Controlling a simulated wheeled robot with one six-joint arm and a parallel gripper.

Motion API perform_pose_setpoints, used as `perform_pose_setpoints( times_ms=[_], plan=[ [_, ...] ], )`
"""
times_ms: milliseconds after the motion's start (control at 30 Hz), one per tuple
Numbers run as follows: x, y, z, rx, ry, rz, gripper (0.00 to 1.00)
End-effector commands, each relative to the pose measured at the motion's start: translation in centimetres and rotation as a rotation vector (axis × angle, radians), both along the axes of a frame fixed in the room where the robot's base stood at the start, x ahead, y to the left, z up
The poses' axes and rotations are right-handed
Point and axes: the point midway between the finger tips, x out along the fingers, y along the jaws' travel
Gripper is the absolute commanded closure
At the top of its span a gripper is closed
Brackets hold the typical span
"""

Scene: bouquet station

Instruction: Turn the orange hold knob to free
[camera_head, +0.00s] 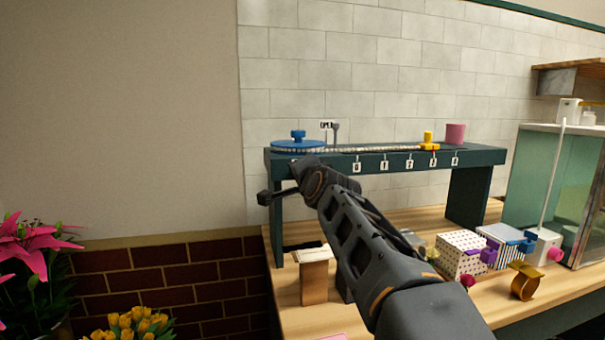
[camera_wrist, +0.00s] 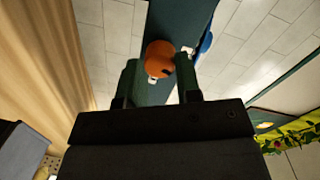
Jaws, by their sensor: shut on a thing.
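The orange hold knob (camera_wrist: 158,53) is round, with a small dark mark on its face, and sits on the dark green stand (camera_wrist: 168,18). In the wrist view it lies between the tips of the two fingers of my gripper (camera_wrist: 160,66), which is shut on it. Small white tags show at either side of the knob. In the head view my gripper (camera_head: 290,187) is at the left front of the stand (camera_head: 400,160), below the blue disc (camera_head: 297,147). The knob is hidden there by my gripper and arm.
The stand carries a yellow piece (camera_head: 428,139) and a pink cup (camera_head: 455,133), with number tags along its front. Patterned boxes (camera_head: 461,254), a gold ring-shaped thing (camera_head: 525,281) and a glass case (camera_head: 552,190) are to the right. Flowers (camera_head: 30,245) stand at left.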

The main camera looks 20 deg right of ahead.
Motion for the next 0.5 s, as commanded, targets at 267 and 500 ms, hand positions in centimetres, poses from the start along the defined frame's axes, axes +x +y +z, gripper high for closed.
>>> perform_pose_setpoints(
  times_ms=[267, 500],
  plan=[
    [0.02, 0.06, 0.02, -0.197, 0.042, 0.001, 0.92],
    [0.03, 0.10, 0.02, -0.303, 0.064, 0.001, 0.92]
  ],
)
